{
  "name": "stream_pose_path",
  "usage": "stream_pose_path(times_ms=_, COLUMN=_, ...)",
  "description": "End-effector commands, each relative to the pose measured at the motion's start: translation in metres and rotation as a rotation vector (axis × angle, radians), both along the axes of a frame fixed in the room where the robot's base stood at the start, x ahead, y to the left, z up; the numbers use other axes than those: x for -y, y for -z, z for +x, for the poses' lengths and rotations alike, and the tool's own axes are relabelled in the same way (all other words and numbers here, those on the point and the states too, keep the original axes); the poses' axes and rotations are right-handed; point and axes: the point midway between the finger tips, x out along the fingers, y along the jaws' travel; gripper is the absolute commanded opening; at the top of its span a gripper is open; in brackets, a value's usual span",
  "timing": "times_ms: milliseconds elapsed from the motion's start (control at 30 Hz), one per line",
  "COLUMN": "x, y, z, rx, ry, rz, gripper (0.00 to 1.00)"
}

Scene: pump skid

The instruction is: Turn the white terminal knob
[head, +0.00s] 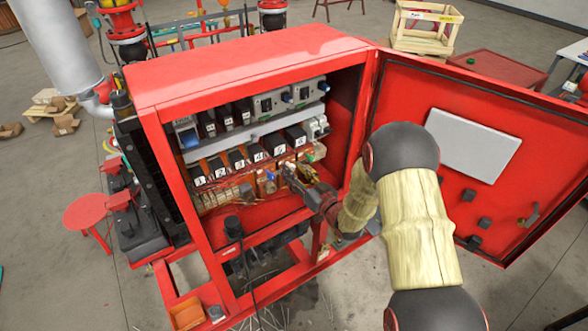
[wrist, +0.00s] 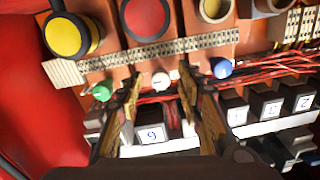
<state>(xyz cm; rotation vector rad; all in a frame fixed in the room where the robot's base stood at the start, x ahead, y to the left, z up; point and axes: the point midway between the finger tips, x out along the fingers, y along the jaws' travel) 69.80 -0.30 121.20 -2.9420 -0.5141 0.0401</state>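The white terminal knob (wrist: 161,79) shows in the wrist view, below a terminal strip and between the tips of my gripper (wrist: 160,76). The gripper is open, with one finger on each side of the knob and a visible gap to each. I cannot tell how far the fingertips reach past its face. A green knob (wrist: 101,92) is left of the left finger, and a blue knob (wrist: 221,68) is right of the right finger. In the head view my gripper (head: 299,174) is inside the red cabinet (head: 245,68), near the lower terminals; the white knob is hard to make out there.
Numbered black breakers (wrist: 152,136) lie close below the knobs in the wrist view. Red wires (wrist: 275,66) run at the right, and large round buttons (wrist: 146,18) sit above. The open cabinet door (head: 455,160) stands to the right of my arm.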

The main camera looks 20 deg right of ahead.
Motion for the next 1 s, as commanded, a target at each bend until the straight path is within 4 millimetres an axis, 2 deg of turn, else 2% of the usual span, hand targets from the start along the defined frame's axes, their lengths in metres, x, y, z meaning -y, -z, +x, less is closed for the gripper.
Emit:
stream_pose_path(times_ms=367, x=-0.0029, y=0.0001, z=0.0064, rx=0.000, ry=0.000, rz=0.000, gripper=0.37)
stream_pose_path(times_ms=1000, x=-0.0027, y=0.0002, z=0.0062, rx=-0.001, ry=0.000, rz=0.000, gripper=0.00)
